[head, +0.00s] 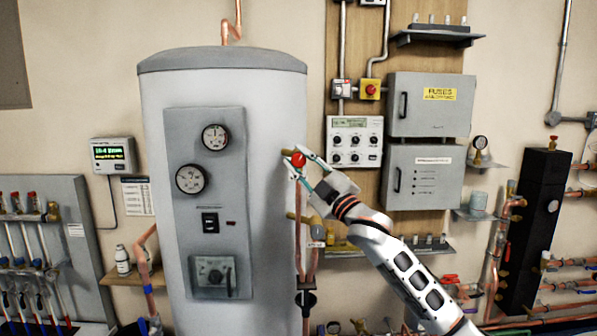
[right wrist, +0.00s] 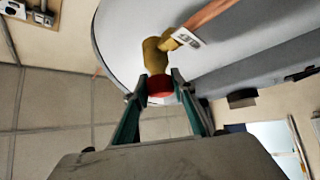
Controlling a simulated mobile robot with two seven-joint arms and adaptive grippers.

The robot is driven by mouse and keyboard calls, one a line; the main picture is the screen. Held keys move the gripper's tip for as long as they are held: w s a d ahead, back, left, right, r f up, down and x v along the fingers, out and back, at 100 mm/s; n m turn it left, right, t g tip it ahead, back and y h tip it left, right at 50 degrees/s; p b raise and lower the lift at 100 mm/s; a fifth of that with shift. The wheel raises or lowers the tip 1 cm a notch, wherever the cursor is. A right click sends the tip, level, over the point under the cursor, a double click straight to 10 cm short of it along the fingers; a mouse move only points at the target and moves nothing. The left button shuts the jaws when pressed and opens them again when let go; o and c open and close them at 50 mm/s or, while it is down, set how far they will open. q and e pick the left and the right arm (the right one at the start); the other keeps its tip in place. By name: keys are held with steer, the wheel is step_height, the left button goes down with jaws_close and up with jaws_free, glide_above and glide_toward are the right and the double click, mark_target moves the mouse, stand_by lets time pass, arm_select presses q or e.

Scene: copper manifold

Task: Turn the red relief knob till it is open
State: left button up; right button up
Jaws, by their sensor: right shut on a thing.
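The red relief knob (head: 298,160) is on a brass valve (head: 287,152) at the right side of the white cylinder (head: 270,120). My right gripper (head: 297,162) reaches it from the lower right and is shut on the knob. In the right wrist view the red knob (right wrist: 159,86) sits between the two fingertips, with the brass valve body (right wrist: 156,55) beyond it and a small white tag (right wrist: 187,38) beside the valve. The knob's turn angle cannot be told. My left gripper is not in view.
A copper pipe (head: 298,215) runs down below the valve, with another brass fitting (head: 300,218) on it. A control box (head: 354,142) and grey fuse cabinets (head: 429,104) are on the wooden board to the right. Gauges (head: 215,137) are on the cylinder's front panel.

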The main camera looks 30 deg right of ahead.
steer(key=m+h, duration=0.1)
steer(key=m+t+h+b, duration=0.1)
steer(key=m, duration=0.2)
steer(key=shift+w+a+f+t+h, duration=0.1)
steer(key=shift+f+t+h, duration=0.2)
steer(key=shift+t+h, duration=0.1)
steer(key=m+h+b, duration=0.1)
steer(key=m+h, duration=0.2)
steer(key=shift+m+t, duration=0.4)
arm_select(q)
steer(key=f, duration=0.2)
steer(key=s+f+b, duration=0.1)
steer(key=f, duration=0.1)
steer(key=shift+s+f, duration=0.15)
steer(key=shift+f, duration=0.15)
arm_select(e)
steer(key=shift+r+m+h, duration=0.15)
steer(key=shift+m+h, duration=1.05)
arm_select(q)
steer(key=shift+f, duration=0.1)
arm_select(e)
steer(key=shift+r+m+h, duration=0.1)
steer(key=shift+m+h, duration=0.4)
steer(key=shift+m, duration=0.1)
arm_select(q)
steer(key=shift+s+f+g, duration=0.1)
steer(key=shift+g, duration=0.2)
arm_select(e)
steer(key=o, duration=1.1)
steer(key=v, duration=1.2)
